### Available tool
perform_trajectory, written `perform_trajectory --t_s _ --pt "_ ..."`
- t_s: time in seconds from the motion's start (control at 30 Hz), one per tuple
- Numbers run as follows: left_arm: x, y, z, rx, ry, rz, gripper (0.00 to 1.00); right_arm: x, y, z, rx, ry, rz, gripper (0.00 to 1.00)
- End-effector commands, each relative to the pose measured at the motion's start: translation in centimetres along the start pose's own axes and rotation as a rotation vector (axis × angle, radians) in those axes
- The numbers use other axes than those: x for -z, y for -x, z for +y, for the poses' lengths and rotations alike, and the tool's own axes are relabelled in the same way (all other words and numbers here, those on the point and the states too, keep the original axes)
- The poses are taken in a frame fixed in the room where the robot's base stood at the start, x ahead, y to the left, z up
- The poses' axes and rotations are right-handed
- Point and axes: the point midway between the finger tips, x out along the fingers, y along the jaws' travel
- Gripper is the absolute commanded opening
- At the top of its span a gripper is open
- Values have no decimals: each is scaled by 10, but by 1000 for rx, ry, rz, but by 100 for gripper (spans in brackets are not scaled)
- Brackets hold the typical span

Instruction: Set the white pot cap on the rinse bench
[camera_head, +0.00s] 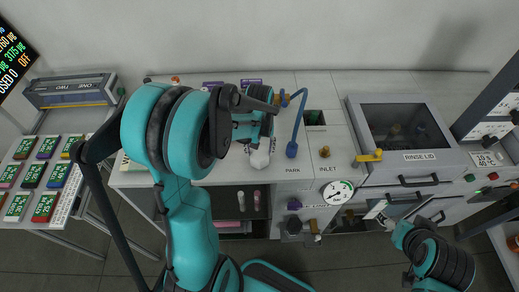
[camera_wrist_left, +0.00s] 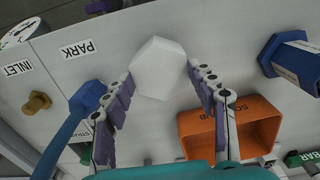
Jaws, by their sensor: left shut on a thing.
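The white pot cap (camera_wrist_left: 160,68) is a pale faceted piece between the fingertips of my left gripper (camera_wrist_left: 163,78) in the left wrist view. The left gripper is shut on it. In the head view the white cap (camera_head: 260,157) shows below my left gripper (camera_head: 262,140), over the front part of the pale rinse bench (camera_head: 190,178). I cannot tell whether the cap touches the bench top. My left arm hides part of the bench. My right arm is at the lower right of the head view; its gripper fingers are unclear.
A blue curved spout (camera_head: 299,115) and a brass knob (camera_head: 324,152) stand right of the cap. An orange SCRUB box (camera_wrist_left: 230,130) and a blue hexagonal piece (camera_wrist_left: 290,55) are near it. A grey lidded basin (camera_head: 400,128) is farther right. Bare bench surrounds the PARK label (camera_wrist_left: 77,48).

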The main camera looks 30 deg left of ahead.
Motion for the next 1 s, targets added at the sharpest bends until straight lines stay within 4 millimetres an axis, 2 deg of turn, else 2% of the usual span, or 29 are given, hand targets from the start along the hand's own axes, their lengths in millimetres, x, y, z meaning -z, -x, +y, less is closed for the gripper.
perform_trajectory --t_s 0.13,0.17,0.23,0.53,0.67,0.77,1.0 --pt "0 -4 0 0 0 0 20 -2 -3 0 0 0 0 65" --pt "0 -4 0 0 0 0 60 -2 -4 0 0 0 0 65" --pt "0 -3 0 0 0 0 78 -2 -3 0 0 0 0 65" --pt "0 -3 0 0 0 0 78 -2 -2 0 0 0 0 65" --pt "0 5 0 0 0 0 78 2 2 0 0 0 0 65" --pt "0 22 0 0 0 0 78 4 6 0 0 0 0 65" --pt "0 77 0 0 0 0 78 13 18 0 0 0 0 65"
